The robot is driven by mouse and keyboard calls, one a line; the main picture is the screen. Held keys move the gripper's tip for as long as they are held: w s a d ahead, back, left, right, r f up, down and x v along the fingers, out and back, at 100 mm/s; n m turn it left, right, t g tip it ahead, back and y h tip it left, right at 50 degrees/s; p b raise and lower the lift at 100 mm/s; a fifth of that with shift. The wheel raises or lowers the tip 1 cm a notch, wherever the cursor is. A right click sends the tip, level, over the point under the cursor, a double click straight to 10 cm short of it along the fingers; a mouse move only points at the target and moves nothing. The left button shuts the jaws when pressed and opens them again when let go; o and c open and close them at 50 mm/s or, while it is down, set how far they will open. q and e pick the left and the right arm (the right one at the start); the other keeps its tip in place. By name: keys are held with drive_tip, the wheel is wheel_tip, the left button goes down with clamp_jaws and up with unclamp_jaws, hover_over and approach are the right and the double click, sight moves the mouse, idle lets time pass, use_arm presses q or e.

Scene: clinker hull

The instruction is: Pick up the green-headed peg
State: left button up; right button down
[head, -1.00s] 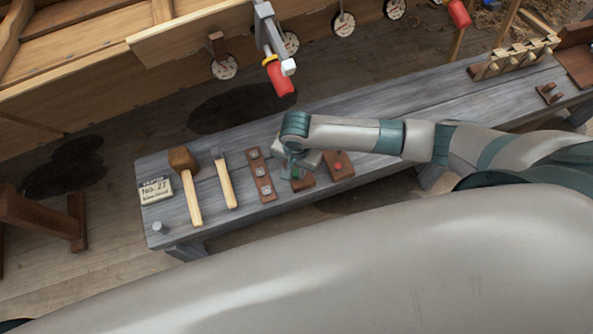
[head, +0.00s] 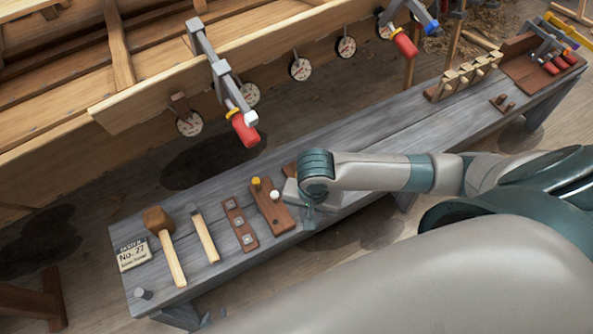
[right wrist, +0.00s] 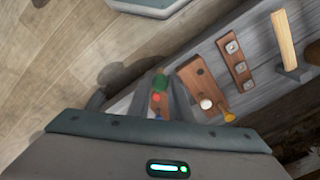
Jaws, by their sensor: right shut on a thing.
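The green-headed peg (right wrist: 160,82) is between the fingers of my right gripper (right wrist: 165,98) in the right wrist view, its shank hidden. My right gripper (head: 309,216) is shut on it, above the bench, right of a brown peg board (head: 270,212). That board carries a yellow-headed peg (head: 256,182) and a white-headed peg (head: 275,195); an empty hole shows at its near end in the wrist view. A red-headed peg (right wrist: 155,98) shows behind the fingers.
On the grey bench (head: 350,155) lie a nut strip (head: 240,225), a chisel-like tool (head: 205,238), a mallet (head: 160,225) and a numbered card (head: 132,255). Red-handled clamps (head: 243,128) hang on the hull behind. The bench is clear between my right arm and the rack (head: 465,75).

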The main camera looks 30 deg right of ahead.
drive_tip(key=shift+s+d+r, duration=0.25)
drive_tip(key=shift+s+r, duration=0.05)
drive_tip(key=shift+s, duration=0.05)
idle(0.3)
drive_tip(key=shift+w+r+n, duration=0.3)
drive_tip(key=shift+w+r, duration=0.05)
drive_tip(key=shift+w, duration=0.05)
drive_tip(key=w+r+n, duration=0.6)
drive_tip(key=r+n, duration=0.2)
drive_tip(key=r, duration=0.1)
drive_tip(key=shift+w+d+r, duration=0.15)
drive_tip(key=shift+w+r, duration=0.05)
drive_tip(key=shift+r, duration=0.2)
